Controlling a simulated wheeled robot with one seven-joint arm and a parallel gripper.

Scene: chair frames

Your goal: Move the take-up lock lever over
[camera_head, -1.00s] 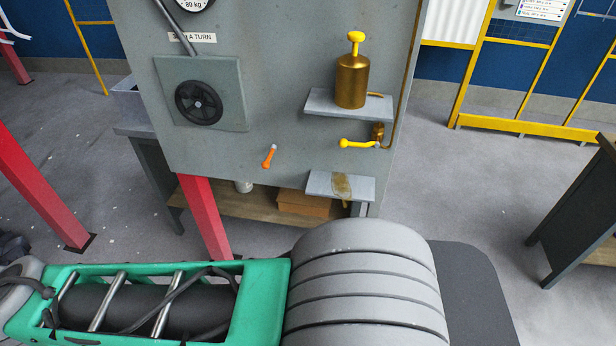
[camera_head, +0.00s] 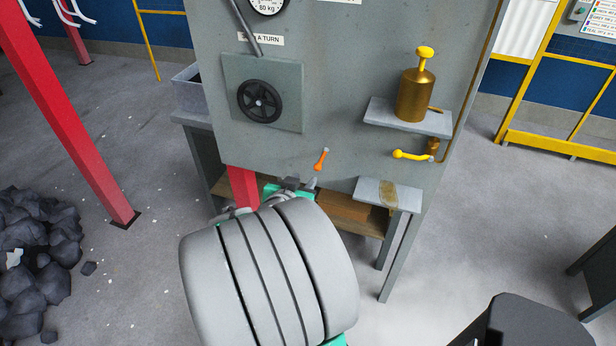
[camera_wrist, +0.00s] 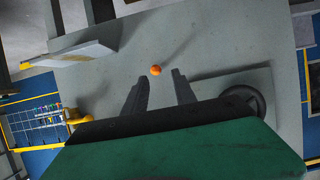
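A small orange lever (camera_head: 321,159) sticks out low on the grey panel (camera_head: 345,85), tilted with its upper end to the right. In the wrist view its orange end (camera_wrist: 156,70) shows almost end-on, just beyond and between my fingertips. My gripper (camera_wrist: 159,77) is open, with nothing between its fingers. In the head view my gripper (camera_head: 296,184) is below and left of the lever, mostly hidden behind my arm. A yellow-handled lever (camera_head: 411,155) sits farther right on the panel. I cannot tell whether a finger touches the orange lever.
A black handwheel (camera_head: 260,101) on a square plate is up-left of the orange lever. A brass weight (camera_head: 415,94) stands on an upper shelf (camera_head: 440,124). A lower ledge (camera_head: 370,190) juts out right of my gripper. A red post (camera_head: 90,130) stands left.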

